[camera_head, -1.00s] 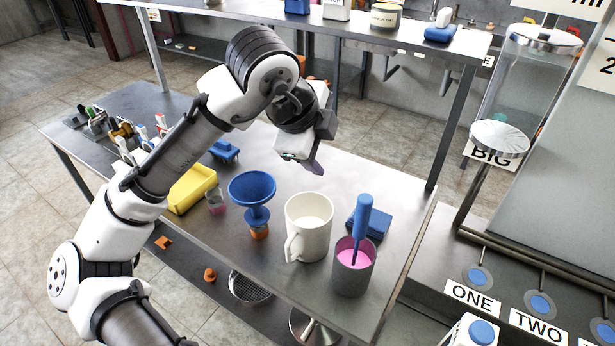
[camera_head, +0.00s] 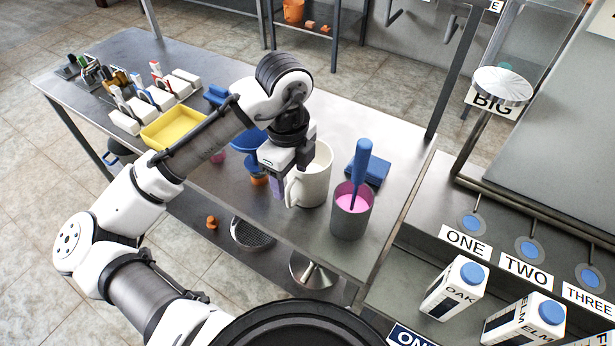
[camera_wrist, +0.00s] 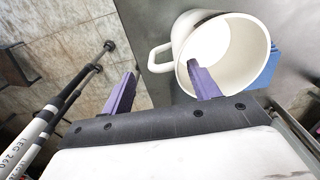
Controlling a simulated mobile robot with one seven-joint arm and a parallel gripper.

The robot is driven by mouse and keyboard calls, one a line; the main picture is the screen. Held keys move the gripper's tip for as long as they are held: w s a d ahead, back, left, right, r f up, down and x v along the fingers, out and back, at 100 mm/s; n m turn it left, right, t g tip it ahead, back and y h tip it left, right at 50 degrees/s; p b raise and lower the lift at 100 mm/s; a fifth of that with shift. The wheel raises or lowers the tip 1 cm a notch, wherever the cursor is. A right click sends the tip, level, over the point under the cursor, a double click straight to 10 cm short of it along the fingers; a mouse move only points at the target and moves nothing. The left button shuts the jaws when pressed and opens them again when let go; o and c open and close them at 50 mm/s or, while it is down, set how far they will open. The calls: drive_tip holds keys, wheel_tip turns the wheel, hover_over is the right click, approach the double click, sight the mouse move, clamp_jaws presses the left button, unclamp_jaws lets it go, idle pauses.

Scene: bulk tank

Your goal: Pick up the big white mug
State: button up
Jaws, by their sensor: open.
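The big white mug (camera_head: 314,180) stands upright on the steel table, with its handle (camera_head: 291,190) toward the lower left in the head view. In the wrist view the mug (camera_wrist: 235,50) appears at upper right, its opening facing the camera and its handle (camera_wrist: 158,58) to the left. My gripper (camera_head: 277,188) is just left of the mug near the handle, pointing down. My gripper hides part of the mug's left side in the head view.
A grey cup (camera_head: 352,222) with pink liquid and a blue-handled tool stands right of the mug. A blue block (camera_head: 376,172) lies behind it. A blue funnel (camera_head: 250,140) is partly hidden by my gripper. A yellow tray (camera_head: 174,128) is farther left. The table's front edge is close.

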sight(291, 181)
wheel_tip(291, 181, down, 4)
drive_tip(key=shift+w+f+p, duration=0.1)
drive_tip(key=shift+f+p, duration=0.05)
drive_tip(key=shift+p, duration=0.15)
drive_tip(key=shift+c, duration=0.3)
drive_tip(key=c, duration=1.2)
clamp_jaws()
drive_tip(key=shift+r, duration=0.2)
